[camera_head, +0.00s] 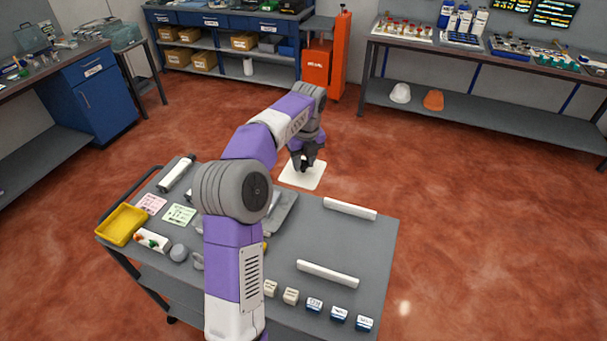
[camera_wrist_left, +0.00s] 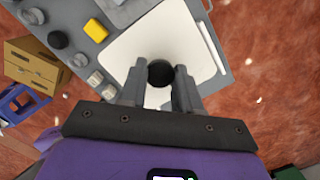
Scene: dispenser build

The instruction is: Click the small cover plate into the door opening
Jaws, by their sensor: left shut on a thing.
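A white plate with rounded corners (camera_head: 310,181), which I take for the cover plate, hangs at the far edge of the grey cart top, with floor behind it in the head view. My left gripper (camera_head: 305,164) is above it, shut on the dark round knob at its middle. In the left wrist view the plate (camera_wrist_left: 205,50) spreads out beyond my fingers (camera_wrist_left: 160,78), and the knob (camera_wrist_left: 160,71) sits between them. A grey panel-like part (camera_head: 284,212) lies on the cart, partly hidden by my left arm. I cannot make out the door opening. My right gripper is not in view.
The cart top (camera_head: 345,240) carries two white bars (camera_head: 350,208) (camera_head: 327,274), several small blocks (camera_head: 314,305) at the front, a yellow tray (camera_head: 122,225), a pink card (camera_head: 151,203) and a green card (camera_head: 180,215). Clear surface lies between the bars. Shelved benches stand farther back.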

